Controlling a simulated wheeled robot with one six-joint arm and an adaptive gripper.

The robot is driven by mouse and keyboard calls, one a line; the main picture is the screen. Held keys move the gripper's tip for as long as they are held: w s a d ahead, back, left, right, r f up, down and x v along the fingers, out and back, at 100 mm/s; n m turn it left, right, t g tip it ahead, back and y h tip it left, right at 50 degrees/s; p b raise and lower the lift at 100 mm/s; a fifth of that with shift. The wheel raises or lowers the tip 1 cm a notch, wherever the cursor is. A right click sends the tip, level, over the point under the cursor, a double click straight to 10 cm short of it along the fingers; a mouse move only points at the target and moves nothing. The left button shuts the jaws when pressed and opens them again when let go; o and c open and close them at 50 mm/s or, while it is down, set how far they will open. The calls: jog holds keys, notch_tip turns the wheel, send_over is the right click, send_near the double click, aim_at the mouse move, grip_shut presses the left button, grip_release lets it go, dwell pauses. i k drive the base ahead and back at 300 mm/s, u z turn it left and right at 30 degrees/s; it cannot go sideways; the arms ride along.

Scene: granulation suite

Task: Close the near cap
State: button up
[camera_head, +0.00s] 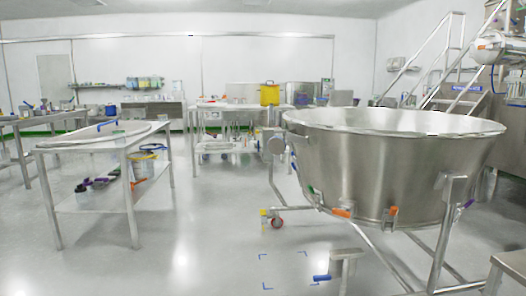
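A large steel bowl (375,170) on a tubular stand fills the right side of the head view. Small coloured fittings sit along its lower edge: an orange one (341,213), a second orange one (393,211) on a metal bracket, and a green one (311,190). I cannot tell whether any of these is the near cap, and no cap is clearly recognisable as open or closed. My gripper is not in view.
A steel table (100,142) with a lower shelf stands at left. Another table (240,107) at the back carries a yellow bucket (269,94). Stairs (440,70) rise behind the bowl. Blue corner marks and a blue-ended post (346,262) are in front. The middle floor (205,220) is clear.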

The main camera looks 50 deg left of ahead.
aim_at(276, 146)
jog(key=k, duration=0.3)
jog(key=u, duration=2.1)
jog(key=i, duration=6.3)
jog(key=z, duration=3.8)
